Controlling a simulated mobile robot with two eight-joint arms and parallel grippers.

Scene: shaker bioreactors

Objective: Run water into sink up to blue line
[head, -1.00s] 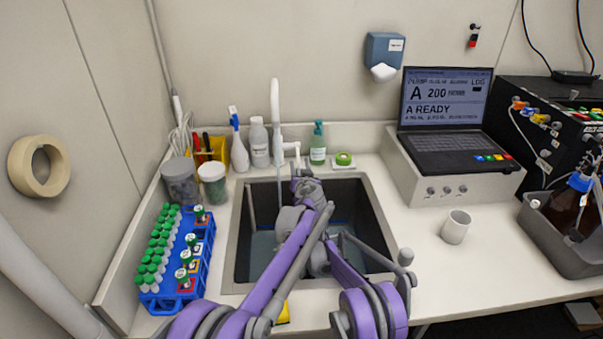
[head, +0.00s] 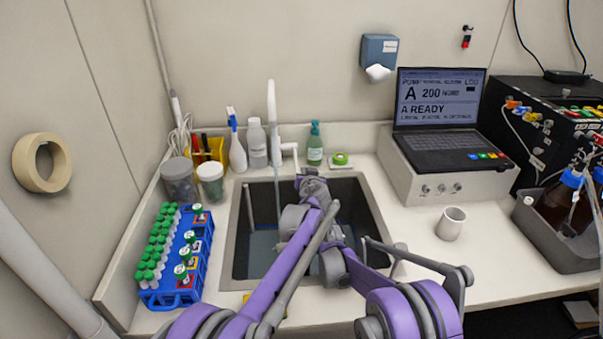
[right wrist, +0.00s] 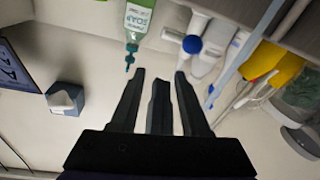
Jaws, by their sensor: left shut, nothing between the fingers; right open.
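The sink (head: 238,240) is set into the counter, with a shallow layer of bluish water (head: 262,245) on its floor. The white tap (head: 272,120) stands at its back edge, and a thin stream appears to fall from it. The tap lever (head: 290,150) is on the tap's right. My left gripper (head: 304,178) is shut and empty at the sink's back edge, just below the lever; I cannot tell if they touch. My right gripper (right wrist: 160,78) is open and empty in the right wrist view. In the head view the arms overlap over the sink and hide much of it, and I cannot make out the blue line clearly.
A green soap bottle (head: 315,145) and white bottles (head: 257,145) stand behind the sink. A blue tube rack (head: 190,285) is on the left. A white mug (head: 450,224) and a laptop (head: 440,110) are on the right. Counter around the mug is clear.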

